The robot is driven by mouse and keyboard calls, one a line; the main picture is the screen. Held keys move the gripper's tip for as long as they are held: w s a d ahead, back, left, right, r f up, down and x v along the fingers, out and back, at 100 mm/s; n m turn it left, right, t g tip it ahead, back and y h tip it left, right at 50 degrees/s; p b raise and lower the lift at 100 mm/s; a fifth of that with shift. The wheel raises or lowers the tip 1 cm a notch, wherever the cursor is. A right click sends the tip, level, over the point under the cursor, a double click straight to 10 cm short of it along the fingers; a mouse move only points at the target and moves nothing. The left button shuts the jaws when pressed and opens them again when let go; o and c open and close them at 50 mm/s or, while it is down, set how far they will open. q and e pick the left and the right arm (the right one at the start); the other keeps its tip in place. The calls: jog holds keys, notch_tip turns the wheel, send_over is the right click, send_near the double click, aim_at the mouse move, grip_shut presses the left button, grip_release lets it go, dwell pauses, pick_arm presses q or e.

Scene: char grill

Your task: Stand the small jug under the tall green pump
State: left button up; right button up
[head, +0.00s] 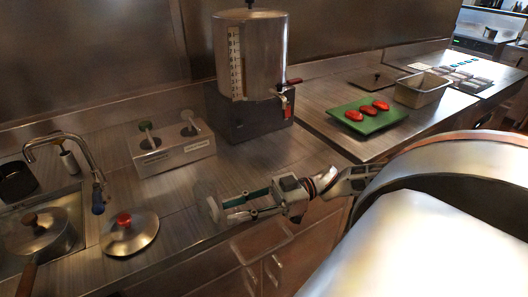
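The small jug (207,201) looks like a pale, see-through vessel near the counter's front edge. My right gripper (227,211) reaches in from the right, its two fingers apart and their tips at the jug's right side. I cannot tell whether they grip it, or whether the jug rests on the counter. The tall green pump (147,133) has a green head and stands at the left of a steel pump box (176,156), behind and left of the jug. My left gripper is not in view.
A second, pale-headed pump (187,121) shares the box. A red-knobbed lid (130,232), a saucepan (40,235) and a tap (75,145) are at left. A large urn (250,60) stands behind. A green board (367,117) with red items lies right. Counter between box and jug is clear.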

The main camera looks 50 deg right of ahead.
jog(key=p+v, duration=0.2)
jog(key=v, duration=0.6)
jog(key=shift+s+d+r, duration=0.1)
jog(key=shift+d, duration=0.2)
